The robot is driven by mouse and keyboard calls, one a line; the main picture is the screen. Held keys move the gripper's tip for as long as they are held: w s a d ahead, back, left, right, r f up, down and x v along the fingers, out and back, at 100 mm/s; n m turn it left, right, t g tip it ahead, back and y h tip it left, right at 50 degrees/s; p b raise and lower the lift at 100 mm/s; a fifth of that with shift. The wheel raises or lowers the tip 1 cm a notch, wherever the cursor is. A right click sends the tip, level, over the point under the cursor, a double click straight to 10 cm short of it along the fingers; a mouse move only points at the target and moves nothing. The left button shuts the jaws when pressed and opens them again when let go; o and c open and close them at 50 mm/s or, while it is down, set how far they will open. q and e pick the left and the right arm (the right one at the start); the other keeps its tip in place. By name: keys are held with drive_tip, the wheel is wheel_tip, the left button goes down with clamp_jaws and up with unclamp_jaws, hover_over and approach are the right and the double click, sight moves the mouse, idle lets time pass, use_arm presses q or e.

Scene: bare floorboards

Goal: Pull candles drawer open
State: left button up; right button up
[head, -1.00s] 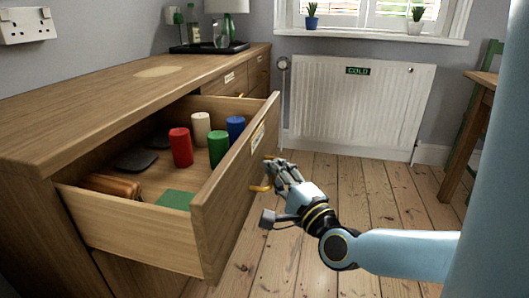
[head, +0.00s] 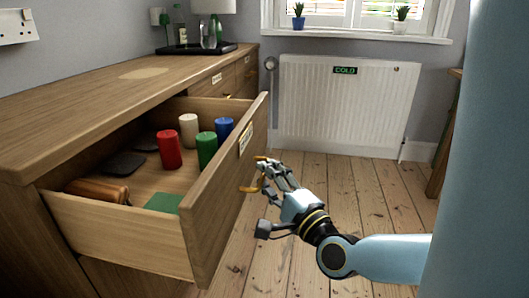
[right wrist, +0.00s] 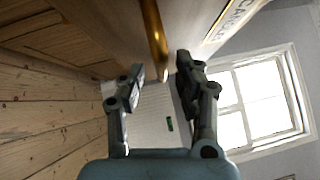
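The candles drawer (head: 120,234) stands far out of the wooden cabinet. Its front panel (head: 222,200) bears a white label (head: 246,138), which shows in part in the right wrist view (right wrist: 232,14), and a brass handle (head: 250,189). Inside stand a red candle (head: 169,149), a cream candle (head: 189,130), a green candle (head: 206,150) and a blue candle (head: 224,129). My right gripper (head: 268,180) is at the handle. In the right wrist view its fingers (right wrist: 160,78) are apart, with the handle (right wrist: 155,40) in line between them, touching neither visibly. My left gripper is out of view.
The drawer also holds dark flat pieces (head: 123,164), a brown bundle (head: 97,190) and a green flat piece (head: 163,203). The cabinet top (head: 95,102) carries a dark tray (head: 190,50). A white radiator (head: 340,110) is on the far wall. The floorboards (head: 380,200) ahead are clear.

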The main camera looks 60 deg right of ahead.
drive_tip(key=v, duration=1)
drive_tip(key=shift+s, duration=0.2)
drive_tip(key=shift+f, duration=0.1)
